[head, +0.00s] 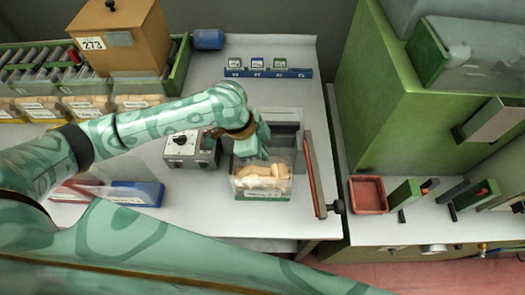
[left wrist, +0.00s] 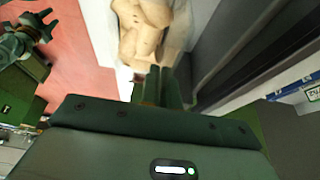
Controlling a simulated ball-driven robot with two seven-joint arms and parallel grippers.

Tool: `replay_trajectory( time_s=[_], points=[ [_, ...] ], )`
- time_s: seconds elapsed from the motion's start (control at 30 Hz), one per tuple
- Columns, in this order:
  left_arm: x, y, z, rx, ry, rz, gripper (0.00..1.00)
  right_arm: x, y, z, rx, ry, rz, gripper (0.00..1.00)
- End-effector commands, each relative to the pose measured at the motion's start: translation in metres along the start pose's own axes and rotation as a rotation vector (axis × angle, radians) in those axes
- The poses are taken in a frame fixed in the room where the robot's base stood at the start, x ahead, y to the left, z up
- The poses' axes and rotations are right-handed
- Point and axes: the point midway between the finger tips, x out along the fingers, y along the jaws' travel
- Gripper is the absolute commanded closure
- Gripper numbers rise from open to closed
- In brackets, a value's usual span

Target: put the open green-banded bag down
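The open green-banded bag (head: 262,194) is clear, with a green band along its bottom and pale cork stoppers (head: 262,174) inside. It is upright at the front right of the white table; I cannot tell whether its base touches the table. My left gripper (head: 254,147) reaches down to the bag's rear top edge. In the left wrist view its fingers (left wrist: 158,88) are close together on the bag's clear wall, with the corks (left wrist: 145,28) just beyond. My right gripper (left wrist: 40,25) shows at the upper left of the left wrist view, empty, its fingers apart.
A grey device with a knob (head: 190,148) stands left of the bag. A dark grey unit is behind it, and an upright bar with a red strip (head: 314,175) is to its right. A blue rack with cards (head: 268,72) is at the back. A red tray (head: 368,195) lies farther right.

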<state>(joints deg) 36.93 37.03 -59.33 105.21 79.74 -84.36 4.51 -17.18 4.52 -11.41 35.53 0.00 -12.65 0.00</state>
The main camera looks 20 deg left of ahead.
Motion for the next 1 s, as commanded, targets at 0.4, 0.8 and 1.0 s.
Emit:
replay_trajectory(
  time_s=[0.4,0.8,1.0],
  points=[
    [0.001,-0.001,0.000,0.000,0.001,-0.002,0.75,-0.001,-0.003,-0.002,0.000,0.004,-0.004,0.64],
    [-0.016,-0.002,-0.001,0.002,0.000,-0.005,0.75,-0.006,0.002,-0.002,-0.002,0.004,0.002,0.64],
    [-0.064,-0.002,-0.002,0.002,0.000,-0.007,0.75,-0.023,0.004,-0.005,-0.002,0.008,0.006,0.64]
  ],
)
